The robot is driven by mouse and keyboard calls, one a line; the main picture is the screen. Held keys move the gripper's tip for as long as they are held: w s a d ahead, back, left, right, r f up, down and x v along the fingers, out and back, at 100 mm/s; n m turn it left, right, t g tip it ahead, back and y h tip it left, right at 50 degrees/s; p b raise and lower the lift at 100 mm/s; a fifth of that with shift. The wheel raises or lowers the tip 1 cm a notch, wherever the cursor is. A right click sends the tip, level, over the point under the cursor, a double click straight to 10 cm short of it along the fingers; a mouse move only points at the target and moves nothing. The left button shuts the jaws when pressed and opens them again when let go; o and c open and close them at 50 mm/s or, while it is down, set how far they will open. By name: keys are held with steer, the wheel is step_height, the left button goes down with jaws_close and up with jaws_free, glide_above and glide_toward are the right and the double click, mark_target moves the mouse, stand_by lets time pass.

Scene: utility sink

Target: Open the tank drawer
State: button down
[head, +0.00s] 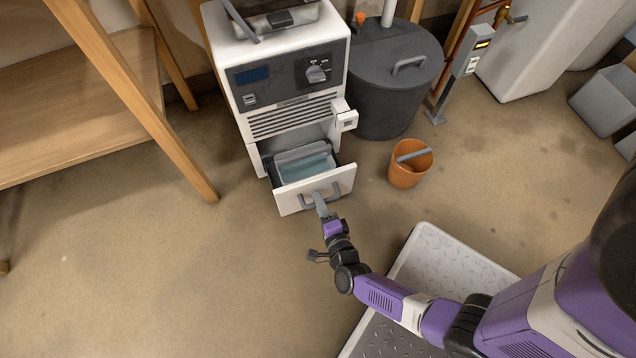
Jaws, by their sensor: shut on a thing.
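The tank drawer (328,186) is at the bottom of a white machine (290,95). It stands pulled out, and a clear tank with bluish water (306,168) shows inside it. A grey bar handle (307,201) is on the drawer's white front. My gripper (320,203) is at the handle, shut on it, with my arm reaching in from the lower right. The fingertips are small in this view and partly cover the handle.
An orange bucket (408,170) stands on the floor just right of the drawer. A dark lidded barrel (396,95) is behind it. A wooden shelf (80,110) stands at the left. A metal tread plate (440,262) lies in front at the right. The floor left of the drawer is clear.

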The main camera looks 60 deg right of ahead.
steer(key=c, duration=1.4)
jaws_free()
steer(key=p+v, duration=0.2)
steer(key=v, duration=0.6)
steer(key=shift+w, duration=0.1)
